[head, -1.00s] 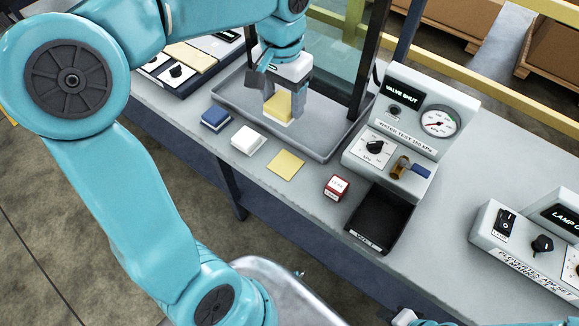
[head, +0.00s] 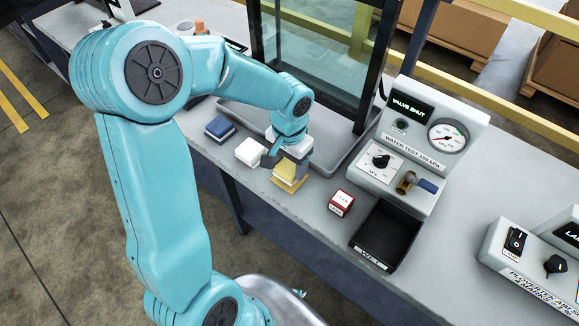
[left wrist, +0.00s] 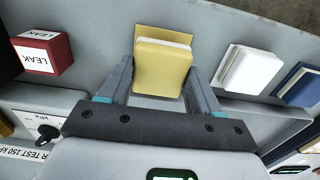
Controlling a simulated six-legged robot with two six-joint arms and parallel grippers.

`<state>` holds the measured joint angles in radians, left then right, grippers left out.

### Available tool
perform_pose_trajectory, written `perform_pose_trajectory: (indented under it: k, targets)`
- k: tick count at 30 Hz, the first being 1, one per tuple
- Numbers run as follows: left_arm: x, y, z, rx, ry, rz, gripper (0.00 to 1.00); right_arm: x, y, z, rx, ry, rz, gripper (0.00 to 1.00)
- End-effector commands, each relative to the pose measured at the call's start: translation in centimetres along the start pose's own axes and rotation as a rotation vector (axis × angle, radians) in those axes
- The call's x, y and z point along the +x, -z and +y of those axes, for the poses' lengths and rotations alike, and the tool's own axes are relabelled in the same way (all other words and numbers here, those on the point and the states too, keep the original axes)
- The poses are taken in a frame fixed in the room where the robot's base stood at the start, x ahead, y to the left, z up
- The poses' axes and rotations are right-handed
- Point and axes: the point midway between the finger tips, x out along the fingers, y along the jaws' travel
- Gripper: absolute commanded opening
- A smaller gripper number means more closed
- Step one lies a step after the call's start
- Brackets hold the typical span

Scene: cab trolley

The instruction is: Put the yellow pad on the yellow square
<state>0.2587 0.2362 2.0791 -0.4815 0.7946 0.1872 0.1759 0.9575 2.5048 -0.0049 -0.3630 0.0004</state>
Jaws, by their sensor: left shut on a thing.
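My left gripper (head: 290,170) is shut on the yellow pad (left wrist: 162,68), a yellow block with a pale layer. In the head view the gripper mostly hides the pad. The yellow square (head: 289,186) is a flat patch on the grey bench, partly covered by the pad and gripper. In the left wrist view the square (left wrist: 165,33) shows as a strip beyond the pad, roughly lined up with it. I cannot tell whether the pad touches the square or hangs just above it. My right gripper is not in view.
A white pad (head: 250,152) and a blue pad (head: 219,128) lie to the left. A red LEAK block (head: 341,202) and a black bin (head: 386,236) are to the right. The grey tray (head: 335,162) and the water test box (head: 425,150) stand behind.

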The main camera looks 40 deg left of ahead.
Motion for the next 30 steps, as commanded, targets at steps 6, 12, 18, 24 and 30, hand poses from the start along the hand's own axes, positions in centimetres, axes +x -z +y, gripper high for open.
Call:
perform_pose_trajectory:
  k: [6,12,18,24,30]
  targets:
    - [1.8,0.0,0.1,0.000,-0.001,0.001,0.32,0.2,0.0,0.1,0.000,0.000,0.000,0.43]
    - [1.8,0.0,0.1,0.000,0.000,0.001,0.32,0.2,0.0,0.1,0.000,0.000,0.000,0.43]
    - [2.1,0.0,0.1,0.000,0.000,0.001,0.88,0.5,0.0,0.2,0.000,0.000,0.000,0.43]
    - [2.1,0.0,0.1,0.000,0.000,0.001,0.88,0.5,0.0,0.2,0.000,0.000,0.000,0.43]
    - [1.1,0.1,0.1,-0.001,0.001,0.004,0.88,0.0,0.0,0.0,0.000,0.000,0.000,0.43]
